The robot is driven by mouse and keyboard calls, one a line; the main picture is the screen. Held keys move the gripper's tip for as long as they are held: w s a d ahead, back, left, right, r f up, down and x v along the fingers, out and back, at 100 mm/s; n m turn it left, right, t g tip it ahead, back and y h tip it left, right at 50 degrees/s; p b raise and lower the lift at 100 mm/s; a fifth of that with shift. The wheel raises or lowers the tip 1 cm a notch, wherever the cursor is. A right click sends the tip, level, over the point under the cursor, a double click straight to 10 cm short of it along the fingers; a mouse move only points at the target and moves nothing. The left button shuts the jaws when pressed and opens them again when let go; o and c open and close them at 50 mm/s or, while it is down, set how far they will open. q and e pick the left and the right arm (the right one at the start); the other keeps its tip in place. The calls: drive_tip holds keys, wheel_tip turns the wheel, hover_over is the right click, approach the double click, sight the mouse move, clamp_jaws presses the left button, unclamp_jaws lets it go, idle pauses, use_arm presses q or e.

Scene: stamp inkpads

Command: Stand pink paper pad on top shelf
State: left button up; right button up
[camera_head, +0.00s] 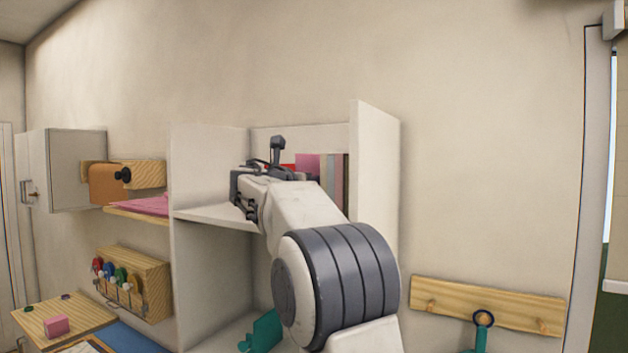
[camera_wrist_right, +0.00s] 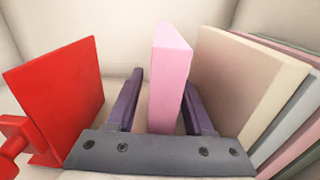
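The pink paper pad (camera_wrist_right: 170,85) stands upright on the top shelf (camera_head: 215,214) of the white shelf unit, between a red bookend (camera_wrist_right: 65,90) and a row of upright pads or books (camera_wrist_right: 245,85). In the head view the pink pad (camera_head: 307,163) shows partly behind my arm. My right gripper (camera_wrist_right: 163,88) has its two purple fingers on either side of the pad. A gap shows between the left finger and the pad; the right finger is close beside it, and I cannot tell if it touches. My left gripper is not in view.
The unit's right side panel (camera_head: 378,170) stands close to my right arm. To the left are a side shelf with pink sheets (camera_head: 140,206), a wooden stamp rack (camera_head: 135,280) and a grey cabinet (camera_head: 75,168). A teal object (camera_head: 262,333) stands lower in the unit.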

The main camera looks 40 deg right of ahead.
drive_tip(key=b+v, duration=0.5)
drive_tip(key=v, duration=0.6)
drive_tip(key=shift+w, duration=0.1)
drive_tip(key=shift+s+a+r, duration=0.1)
drive_tip(key=shift+s+a, duration=0.15)
drive_tip(key=shift+a, duration=0.25)
